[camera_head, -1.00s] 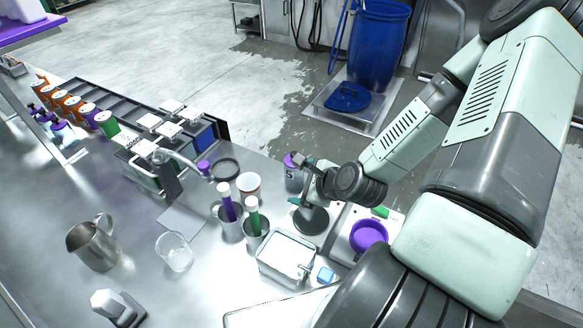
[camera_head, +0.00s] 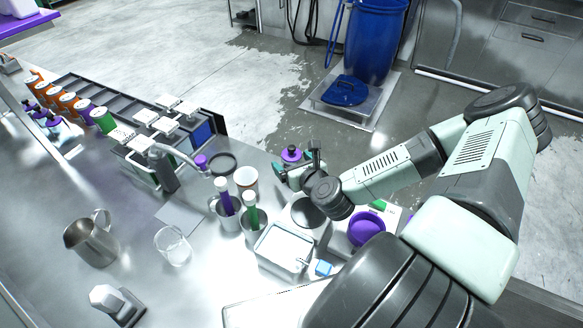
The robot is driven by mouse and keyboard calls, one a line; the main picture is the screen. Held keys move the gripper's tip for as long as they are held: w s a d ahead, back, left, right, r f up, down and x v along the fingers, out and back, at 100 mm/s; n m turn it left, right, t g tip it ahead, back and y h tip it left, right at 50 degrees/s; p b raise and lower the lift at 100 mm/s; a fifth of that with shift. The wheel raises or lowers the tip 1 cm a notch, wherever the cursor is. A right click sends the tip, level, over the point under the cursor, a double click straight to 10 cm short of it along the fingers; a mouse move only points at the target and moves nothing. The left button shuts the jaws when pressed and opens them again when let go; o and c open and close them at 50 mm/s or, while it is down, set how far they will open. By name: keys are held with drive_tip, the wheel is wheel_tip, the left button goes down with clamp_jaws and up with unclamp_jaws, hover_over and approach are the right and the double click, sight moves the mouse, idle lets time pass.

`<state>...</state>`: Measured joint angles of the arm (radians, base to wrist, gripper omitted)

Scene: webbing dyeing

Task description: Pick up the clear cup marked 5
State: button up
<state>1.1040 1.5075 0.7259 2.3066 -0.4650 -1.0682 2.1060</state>
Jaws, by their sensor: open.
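A clear cup (camera_head: 173,248) with a handle-like rim stands upright on the steel table, left of centre and right of the metal pitcher. I cannot read a number on it. My gripper (camera_head: 297,166) is open over the back right part of the table, beside a bottle with a purple top (camera_head: 291,154). It is well to the right of and behind the clear cup. I see nothing between its fingers, though they are small and partly hidden by my wrist.
Two grey cups (camera_head: 226,213) with purple and green sticks stand between the clear cup and my gripper. A metal pitcher (camera_head: 91,240), a white tray (camera_head: 284,247) and a purple bowl (camera_head: 366,228) are nearby.

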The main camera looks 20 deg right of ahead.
drive_tip(key=x, duration=0.4)
drive_tip(key=shift+w+d, duration=0.3)
drive_tip(key=c, duration=1.2)
